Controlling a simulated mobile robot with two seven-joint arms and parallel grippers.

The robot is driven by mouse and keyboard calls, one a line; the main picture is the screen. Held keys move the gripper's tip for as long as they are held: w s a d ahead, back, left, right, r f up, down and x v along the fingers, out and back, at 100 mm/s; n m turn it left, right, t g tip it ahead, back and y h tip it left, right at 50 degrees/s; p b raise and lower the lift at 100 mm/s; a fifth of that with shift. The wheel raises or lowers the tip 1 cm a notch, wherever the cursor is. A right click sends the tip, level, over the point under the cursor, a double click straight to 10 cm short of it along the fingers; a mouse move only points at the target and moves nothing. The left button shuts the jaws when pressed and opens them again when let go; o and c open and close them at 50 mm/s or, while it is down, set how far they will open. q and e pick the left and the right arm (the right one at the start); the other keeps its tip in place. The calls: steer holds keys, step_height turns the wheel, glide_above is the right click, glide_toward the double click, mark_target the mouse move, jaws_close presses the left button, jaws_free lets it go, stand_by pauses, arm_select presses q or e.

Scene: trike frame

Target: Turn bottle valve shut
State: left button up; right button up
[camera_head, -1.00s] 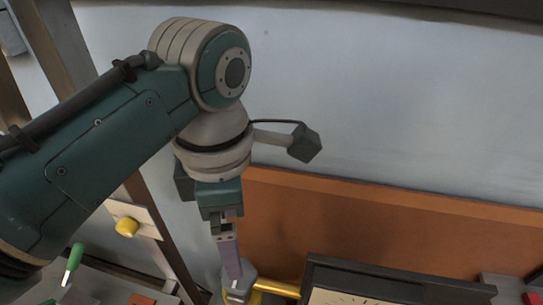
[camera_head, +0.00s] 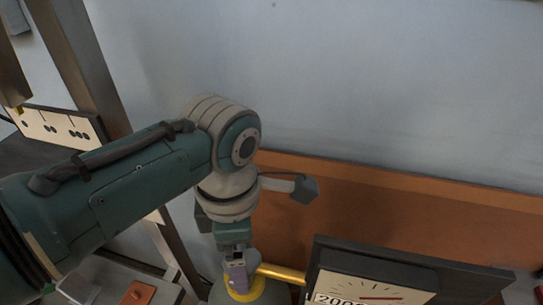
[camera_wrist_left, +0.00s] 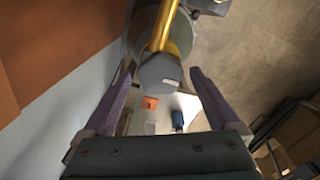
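The bottle (camera_head: 275,292) is grey with a yellow collar, at the bottom of the head view and partly cut off. Its valve knob (camera_wrist_left: 160,76) is a dark grey, faceted knob with a small white mark, seen in the left wrist view. A yellow pipe (camera_head: 282,273) runs off to the right from the collar. My left gripper (camera_wrist_left: 161,72) is open, with one purple finger on each side of the knob. Whether the fingers touch it I cannot tell. In the head view the gripper (camera_head: 236,272) points down over the collar and hides the knob. My right gripper is not in view.
A dark-framed gauge box (camera_head: 375,278) with a needle and number stands close right of the bottle. An orange-brown board (camera_head: 400,215) is behind it. A metal post (camera_head: 80,60) and a socket panel (camera_head: 55,127) are at left.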

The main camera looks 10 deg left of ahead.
arm_select(q)
steer(key=c, duration=1.2)
